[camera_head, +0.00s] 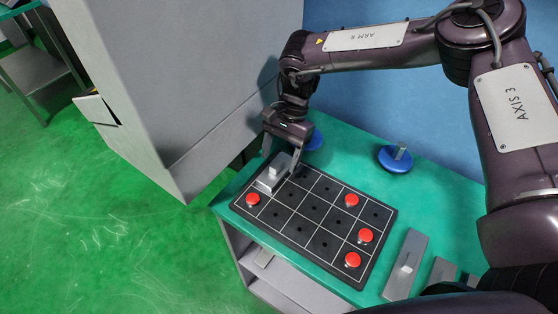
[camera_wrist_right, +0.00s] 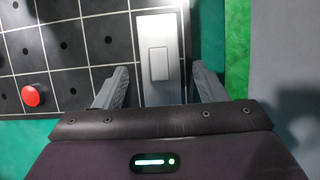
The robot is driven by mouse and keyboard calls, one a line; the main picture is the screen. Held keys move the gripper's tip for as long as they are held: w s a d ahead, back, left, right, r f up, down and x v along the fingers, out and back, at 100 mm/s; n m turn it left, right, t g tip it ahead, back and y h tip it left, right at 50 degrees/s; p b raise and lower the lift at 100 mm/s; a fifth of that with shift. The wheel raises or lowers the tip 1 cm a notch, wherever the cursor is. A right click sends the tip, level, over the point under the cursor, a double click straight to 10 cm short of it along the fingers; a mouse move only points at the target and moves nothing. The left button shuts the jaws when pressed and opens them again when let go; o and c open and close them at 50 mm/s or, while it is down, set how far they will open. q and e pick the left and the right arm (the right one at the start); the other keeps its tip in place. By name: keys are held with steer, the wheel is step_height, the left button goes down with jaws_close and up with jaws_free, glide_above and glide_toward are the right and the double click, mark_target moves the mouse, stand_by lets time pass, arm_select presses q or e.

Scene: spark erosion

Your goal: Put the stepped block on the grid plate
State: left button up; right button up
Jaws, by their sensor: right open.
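The stepped block (camera_head: 273,176) is light grey metal with a smaller raised step on top. It sits on the far left corner of the black grid plate (camera_head: 318,250), which has white lines and dark holes. In the right wrist view the block (camera_wrist_right: 172,88) lies between the fingers, over the edge cells of the grid plate (camera_wrist_right: 70,60). My right gripper (camera_head: 284,156) is at the block, and its fingers (camera_wrist_right: 160,88) are open on either side of it with gaps. My left gripper is not in view.
Several red buttons stand on the plate, one (camera_head: 252,200) near the block. Two blue round bases (camera_head: 395,160) with grey posts stand behind it. Grey metal pieces (camera_head: 406,265) lie on the green table at right. A tall grey cabinet (camera_head: 180,90) stands close on the left.

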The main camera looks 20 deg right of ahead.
steer(key=b+v, duration=0.1)
steer(key=v, duration=0.9)
